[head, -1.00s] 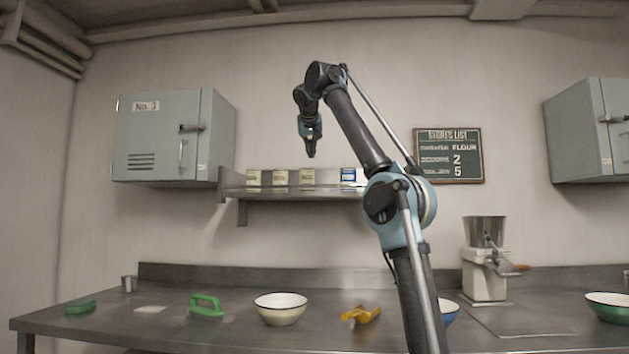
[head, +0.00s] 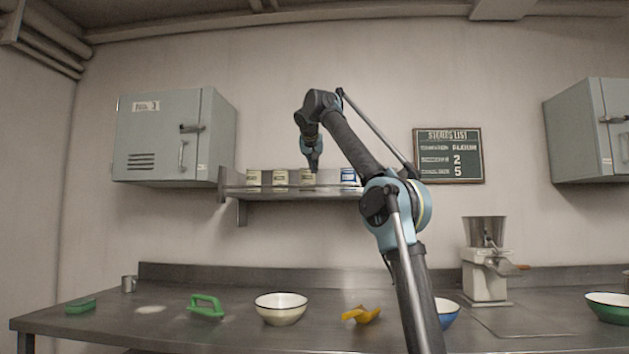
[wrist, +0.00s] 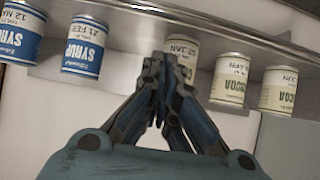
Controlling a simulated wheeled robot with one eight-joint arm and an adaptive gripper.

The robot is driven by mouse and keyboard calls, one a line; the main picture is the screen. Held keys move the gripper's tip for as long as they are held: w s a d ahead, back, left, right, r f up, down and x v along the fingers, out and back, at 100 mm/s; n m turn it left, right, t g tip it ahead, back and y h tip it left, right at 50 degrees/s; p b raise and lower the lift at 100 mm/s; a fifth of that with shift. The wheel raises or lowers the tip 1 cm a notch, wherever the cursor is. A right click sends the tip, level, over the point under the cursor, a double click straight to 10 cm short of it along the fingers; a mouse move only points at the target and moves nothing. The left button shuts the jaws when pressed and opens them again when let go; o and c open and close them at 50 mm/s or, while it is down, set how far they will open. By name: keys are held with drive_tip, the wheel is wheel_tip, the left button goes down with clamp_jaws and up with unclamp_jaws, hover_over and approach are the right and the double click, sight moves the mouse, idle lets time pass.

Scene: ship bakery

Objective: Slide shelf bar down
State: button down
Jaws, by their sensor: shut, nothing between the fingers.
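A grey metal wall shelf (head: 285,193) holds a row of small cans. In the wrist view, a thin metal bar (wrist: 265,47) runs slantwise along the shelf side of the cans. In the head view I cannot clearly tell the bar from the shelf's front edge. My gripper (head: 314,168) is shut and empty, pointing down in front of the cans.
Blue syrup cans (wrist: 84,46) and cream cocoa cans (wrist: 279,90) stand on either side of the fingers. A grey cabinet (head: 160,138) hangs left of the shelf. The counter (head: 235,335) below holds bowls, a green-handled tool and a grinder (head: 486,265).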

sight(313, 186)
drive_tip(key=shift+w+f, duration=0.15)
drive_tip(key=shift+f, duration=0.8)
drive_tip(key=shift+w+f, duration=0.15)
drive_tip(key=shift+f, duration=0.8)
